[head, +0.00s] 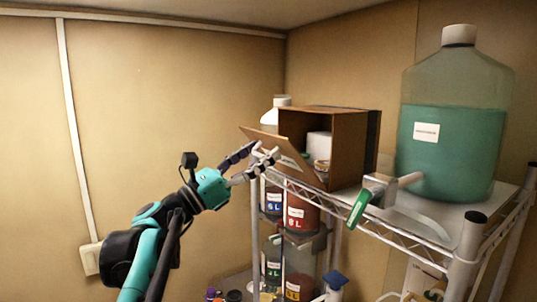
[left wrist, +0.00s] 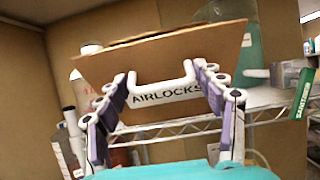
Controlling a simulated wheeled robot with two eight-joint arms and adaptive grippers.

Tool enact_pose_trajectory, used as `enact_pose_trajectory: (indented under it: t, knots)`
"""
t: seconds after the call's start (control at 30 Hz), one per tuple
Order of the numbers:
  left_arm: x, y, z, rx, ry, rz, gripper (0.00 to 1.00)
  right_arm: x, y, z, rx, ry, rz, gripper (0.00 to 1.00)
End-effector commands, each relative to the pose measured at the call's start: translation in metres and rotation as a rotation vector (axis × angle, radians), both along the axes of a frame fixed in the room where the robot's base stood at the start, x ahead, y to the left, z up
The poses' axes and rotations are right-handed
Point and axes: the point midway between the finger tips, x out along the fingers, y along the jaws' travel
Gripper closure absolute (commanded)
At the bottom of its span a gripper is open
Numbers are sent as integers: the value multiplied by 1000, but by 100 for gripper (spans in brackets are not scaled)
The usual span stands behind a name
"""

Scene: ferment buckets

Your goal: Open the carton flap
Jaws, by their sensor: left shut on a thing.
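The carton (head: 345,125) stands on the top shelf of the wire rack, its front open enough to show a white box (head: 318,145) and a small jar inside. Its brown flap (head: 262,138) tilts outward toward the left; the flap (left wrist: 165,50) fills the middle of the left wrist view, above an "AIRLOCKS" label. A white handle (left wrist: 162,84) on the flap lies between my left fingers. My left gripper (head: 266,151) is at the flap's outer face and is shut on the handle (left wrist: 162,76). My right gripper is not in view.
A large jug of green liquid (head: 455,150) stands right of the carton, with a tap and green tag (head: 357,208) in front. The wire rack's front rail (head: 395,235) runs below. A white-capped bottle (head: 277,110) is behind the flap. The wall side at left is clear.

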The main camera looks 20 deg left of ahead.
Motion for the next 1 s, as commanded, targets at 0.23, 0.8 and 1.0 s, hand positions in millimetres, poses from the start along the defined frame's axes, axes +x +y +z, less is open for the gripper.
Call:
enact_pose_trajectory:
  t: [0.23,0.8,1.0]
  knots:
    - [-11,9,-35,-74,-99,2,84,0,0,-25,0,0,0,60]
    - [-16,11,-94,-163,-211,-4,84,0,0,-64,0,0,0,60]
    - [-15,11,-104,-158,-206,-1,84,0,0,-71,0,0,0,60]
